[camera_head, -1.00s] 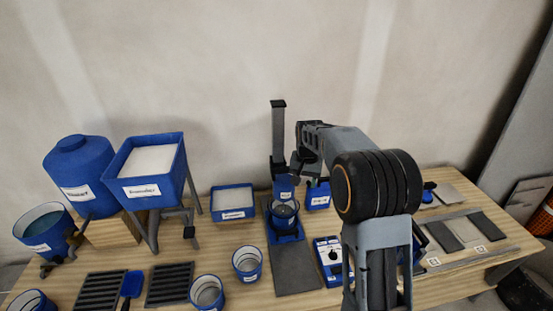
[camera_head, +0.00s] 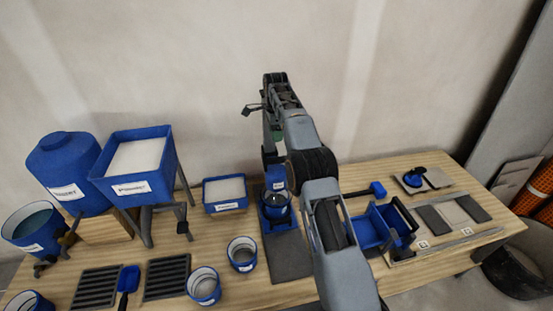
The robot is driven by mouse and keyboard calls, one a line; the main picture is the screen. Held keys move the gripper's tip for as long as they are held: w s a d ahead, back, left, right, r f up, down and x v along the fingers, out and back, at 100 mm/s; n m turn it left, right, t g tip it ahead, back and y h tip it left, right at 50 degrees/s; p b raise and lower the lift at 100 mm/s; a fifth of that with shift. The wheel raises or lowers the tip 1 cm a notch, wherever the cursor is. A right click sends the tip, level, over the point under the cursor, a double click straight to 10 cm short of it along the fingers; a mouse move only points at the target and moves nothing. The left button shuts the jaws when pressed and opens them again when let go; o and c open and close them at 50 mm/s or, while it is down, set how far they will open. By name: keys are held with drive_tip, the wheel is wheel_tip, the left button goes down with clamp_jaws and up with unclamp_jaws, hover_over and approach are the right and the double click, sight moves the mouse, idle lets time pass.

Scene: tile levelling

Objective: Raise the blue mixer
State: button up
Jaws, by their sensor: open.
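The blue mixer head (camera_head: 277,178) sits on an upright stand near the back of the table. It is low, at the mouth of a blue bucket (camera_head: 276,207) on the stand's blue base; whether it dips inside is unclear. My arm rises in front and hides much of the stand's column. My gripper (camera_head: 251,109) is high by the upper part of the column, above and slightly left of the mixer head. It looks small and dark and appears to hold nothing. I cannot tell whether it touches the column.
Left are a blue hopper (camera_head: 139,178), a blue tank (camera_head: 62,170), a shallow blue tray (camera_head: 225,194) and several buckets. Right are a blue bin (camera_head: 371,231) and grey tiles (camera_head: 434,219). A dark mat (camera_head: 287,256) lies before the mixer.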

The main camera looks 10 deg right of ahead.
sight(276, 158)
wheel_tip(276, 158, down, 12)
drive_tip(key=shift+d+f, duration=0.1)
idle(0.4)
clamp_jaws()
idle(0.4)
